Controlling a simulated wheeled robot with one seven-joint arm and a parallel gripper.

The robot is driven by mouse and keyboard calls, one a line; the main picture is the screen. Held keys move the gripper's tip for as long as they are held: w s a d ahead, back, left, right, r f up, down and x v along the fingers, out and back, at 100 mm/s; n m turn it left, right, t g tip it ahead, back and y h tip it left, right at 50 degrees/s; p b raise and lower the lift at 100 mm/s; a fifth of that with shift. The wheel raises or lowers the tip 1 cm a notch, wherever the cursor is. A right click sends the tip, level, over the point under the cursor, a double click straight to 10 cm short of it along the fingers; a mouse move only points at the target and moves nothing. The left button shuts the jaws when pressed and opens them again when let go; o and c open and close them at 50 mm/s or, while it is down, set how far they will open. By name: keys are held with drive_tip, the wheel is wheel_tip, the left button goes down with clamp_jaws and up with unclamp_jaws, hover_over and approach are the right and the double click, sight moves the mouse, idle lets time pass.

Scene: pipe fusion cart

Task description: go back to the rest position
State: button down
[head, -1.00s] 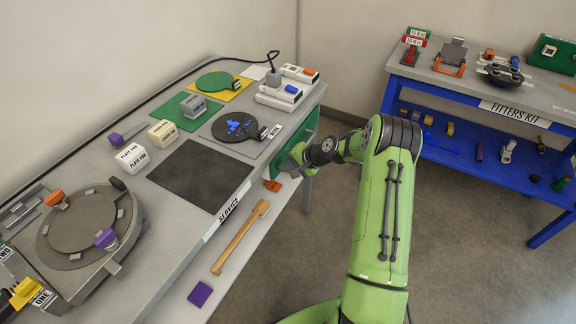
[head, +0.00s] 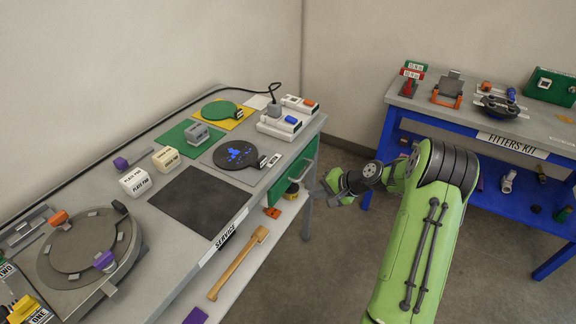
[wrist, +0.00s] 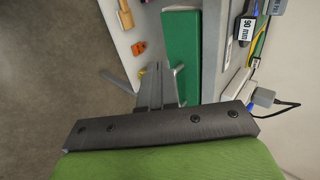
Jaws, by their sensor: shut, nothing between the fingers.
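My gripper (head: 326,194) is at the end of my green arm, in the free space just right of the service cart's front edge, beside the green drawer front (head: 304,165). It also shows in the wrist view (wrist: 156,72), with its fingers together and nothing between them. The gripper looks clear of the cart (head: 251,188), though the exact gap is hard to judge. My arm is bent, with its big elbow joint at the right of the head view.
A wooden-handled tool (head: 238,262) and an orange piece (head: 272,212) lie on the cart's lower shelf. The blue fitters kit table (head: 480,122) stands behind my arm. Grey floor lies between.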

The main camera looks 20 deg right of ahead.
drive_tip(key=s+a+r+n+g+h+p, duration=0.1)
drive_tip(key=s+a+r+n+h, duration=0.15)
drive_tip(key=s+a+r, duration=0.5)
drive_tip(key=s+a+r+n+g+h+p, duration=0.1)
drive_tip(key=s+a+r+n+g, duration=0.25)
drive_tip(key=r, duration=0.75)
drive_tip(key=s+a+r+n+t+h+p, duration=0.1)
drive_tip(key=s+a+r+n, duration=0.1)
drive_tip(key=s, duration=0.7)
drive_tip(key=s+a+r+n+t+h+p, duration=0.1)
drive_tip(key=s+a+r+n, duration=0.1)
drive_tip(key=s, duration=0.8)
drive_tip(key=shift+a+r+t, duration=0.3)
drive_tip(key=shift+r+t, duration=0.05)
drive_tip(key=shift+r, duration=0.5)
